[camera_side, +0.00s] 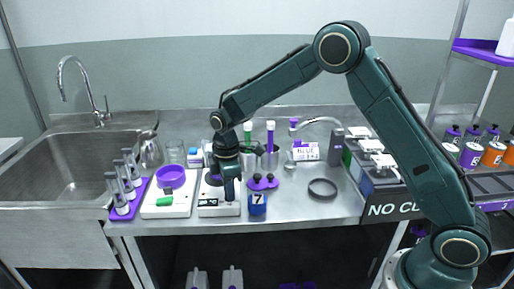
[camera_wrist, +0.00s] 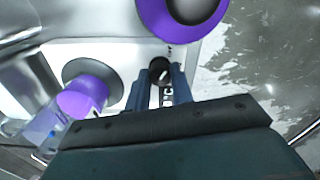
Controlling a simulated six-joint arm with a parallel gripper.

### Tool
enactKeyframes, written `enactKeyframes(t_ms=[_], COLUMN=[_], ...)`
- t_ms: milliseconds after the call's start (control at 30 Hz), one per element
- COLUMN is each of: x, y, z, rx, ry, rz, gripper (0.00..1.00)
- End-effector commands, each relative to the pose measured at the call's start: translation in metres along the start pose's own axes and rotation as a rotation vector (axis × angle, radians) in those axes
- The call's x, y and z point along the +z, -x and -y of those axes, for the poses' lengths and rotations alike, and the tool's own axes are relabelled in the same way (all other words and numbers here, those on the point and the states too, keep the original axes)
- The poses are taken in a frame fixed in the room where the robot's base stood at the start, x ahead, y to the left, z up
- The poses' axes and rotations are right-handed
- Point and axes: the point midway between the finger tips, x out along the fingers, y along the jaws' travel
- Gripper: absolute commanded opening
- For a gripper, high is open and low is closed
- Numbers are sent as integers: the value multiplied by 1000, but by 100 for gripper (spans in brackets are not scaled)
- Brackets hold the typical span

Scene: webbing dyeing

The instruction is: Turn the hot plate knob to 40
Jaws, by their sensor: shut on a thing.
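The hot plate (camera_side: 210,211) is a white box with a dark display on its front, standing near the bench's front edge. My gripper (camera_side: 229,192) points straight down at the right part of its front and hides the knob in the side view. In the wrist view, the small black knob (camera_wrist: 160,66) with a light pointer mark sits between the tips of my blue fingers (camera_wrist: 163,76), which are shut on it. The display (camera_wrist: 168,98) shows partly between the fingers, and its number cannot be read. A dark round plate (camera_wrist: 92,70) lies to the left.
A white device with a purple bowl (camera_side: 171,177) stands left of the hot plate. A black ring (camera_side: 322,189) lies farther right. Glassware stands behind.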

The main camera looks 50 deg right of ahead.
Motion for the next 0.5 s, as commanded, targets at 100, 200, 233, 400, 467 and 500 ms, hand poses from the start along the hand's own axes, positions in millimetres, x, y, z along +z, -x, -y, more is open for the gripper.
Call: enactKeyframes(t_ms=[100, 200, 233, 400, 467, 500], x=[0, 0, 0, 0, 0, 0], y=[1, 1, 1, 1, 1, 1], z=[0, 0, 0, 0, 0, 0], rx=[0, 0, 0, 0, 0, 0], ry=[-24, -59, -71, -172, -218, -250], rz=[0, 0, 0, 0, 0, 0], gripper=[0, 0, 0, 0, 0, 0])
